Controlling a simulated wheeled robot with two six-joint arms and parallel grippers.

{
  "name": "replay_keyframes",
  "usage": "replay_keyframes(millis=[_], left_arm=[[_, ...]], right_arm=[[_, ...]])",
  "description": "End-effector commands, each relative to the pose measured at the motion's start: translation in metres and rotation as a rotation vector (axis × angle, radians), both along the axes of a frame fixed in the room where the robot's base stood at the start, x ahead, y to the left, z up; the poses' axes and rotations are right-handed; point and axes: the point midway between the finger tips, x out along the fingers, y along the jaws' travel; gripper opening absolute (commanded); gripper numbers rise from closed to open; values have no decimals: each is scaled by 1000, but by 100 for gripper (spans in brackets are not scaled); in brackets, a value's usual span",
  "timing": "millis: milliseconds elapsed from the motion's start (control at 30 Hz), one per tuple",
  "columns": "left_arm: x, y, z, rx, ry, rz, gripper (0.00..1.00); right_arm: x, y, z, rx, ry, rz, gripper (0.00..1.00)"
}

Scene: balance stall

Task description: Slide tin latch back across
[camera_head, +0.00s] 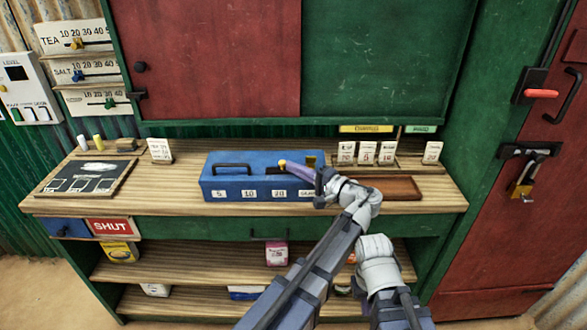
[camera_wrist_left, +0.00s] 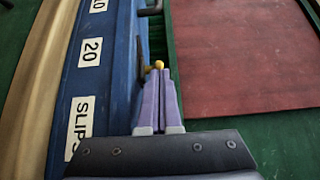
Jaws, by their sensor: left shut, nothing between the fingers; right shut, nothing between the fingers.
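The blue tin (camera_head: 228,182) sits on the counter, with a dark carry handle on its lid and white number labels along its front. It also shows in the wrist view (camera_wrist_left: 110,70). A small yellow knob (camera_head: 283,163), apparently the latch's, is on the lid right of the handle; it also shows in the wrist view (camera_wrist_left: 158,64). My left gripper (camera_head: 290,167) is shut and empty, its purple fingertips (camera_wrist_left: 161,71) right at the knob. I cannot tell whether they touch it. The fingers and wrist hide part of the lid's right side. My right gripper does not show.
A brown tray (camera_head: 390,188) lies right of the tin, with white cards (camera_head: 366,153) behind it. A slate board (camera_head: 85,178) lies at the counter's left. Red and green panels (camera_head: 215,60) rise behind. The counter between slate and tin is mostly clear.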

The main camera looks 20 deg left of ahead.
Motion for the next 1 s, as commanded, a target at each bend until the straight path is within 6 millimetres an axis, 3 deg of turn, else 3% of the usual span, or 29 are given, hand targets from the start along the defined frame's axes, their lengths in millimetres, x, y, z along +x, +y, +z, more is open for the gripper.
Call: replay_keyframes(millis=[167,400,1000], left_arm=[[-1,3,0,0,0,1,0],[-11,33,0,0,0,1,0],[-12,33,0,0,0,3,0]], right_arm=[[0,0,0,0,0,0,0],[0,0,0,0,0,0,0],[0,0,0,0,0,0,0]])
